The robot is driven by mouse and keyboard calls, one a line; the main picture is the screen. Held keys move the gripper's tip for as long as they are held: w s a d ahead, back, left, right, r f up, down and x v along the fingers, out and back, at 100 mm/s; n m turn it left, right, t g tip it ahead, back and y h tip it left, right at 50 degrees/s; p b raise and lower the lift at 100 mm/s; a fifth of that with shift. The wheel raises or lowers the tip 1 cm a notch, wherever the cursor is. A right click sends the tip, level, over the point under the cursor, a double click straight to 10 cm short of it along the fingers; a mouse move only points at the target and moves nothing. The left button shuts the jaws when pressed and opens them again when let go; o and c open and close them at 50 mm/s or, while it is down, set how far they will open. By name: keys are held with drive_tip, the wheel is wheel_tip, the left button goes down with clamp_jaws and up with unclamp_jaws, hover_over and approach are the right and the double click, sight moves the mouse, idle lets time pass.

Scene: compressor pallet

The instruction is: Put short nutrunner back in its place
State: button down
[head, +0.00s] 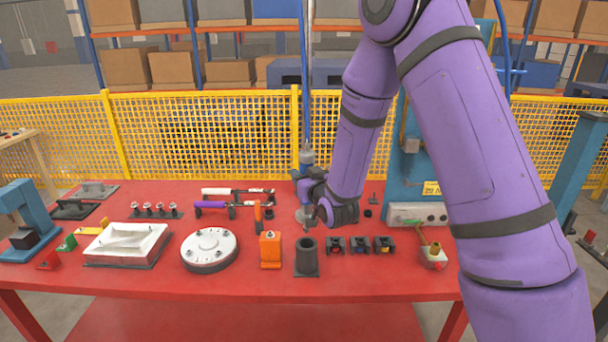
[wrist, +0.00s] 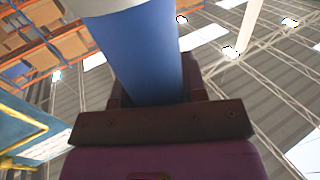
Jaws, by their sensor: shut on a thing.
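The short nutrunner, a blue cylinder with a grey upper end, shows in the head view (head: 306,158) just below a blue hose. It fills the middle of the wrist view (wrist: 150,55), between the dark jaws. My gripper (head: 311,188) is shut on it above the red table, with the tool roughly upright. A dark open-topped cylindrical holder (head: 306,258) stands near the table's front edge, below the gripper in the picture.
On the red table (head: 370,288) stand an orange block (head: 270,250), a round white flange (head: 210,249), a white tray (head: 128,242) and several small dark blocks (head: 359,245). A blue column (head: 418,160) with a grey panel stands right. Yellow mesh fencing (head: 205,140) runs behind.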

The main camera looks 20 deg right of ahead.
drive_tip(key=shift+f, duration=4.7)
idle(1.5)
drive_tip(key=c, duration=0.6)
unclamp_jaws()
drive_tip(key=shift+f, duration=0.1)
drive_tip(key=shift+s, duration=0.15)
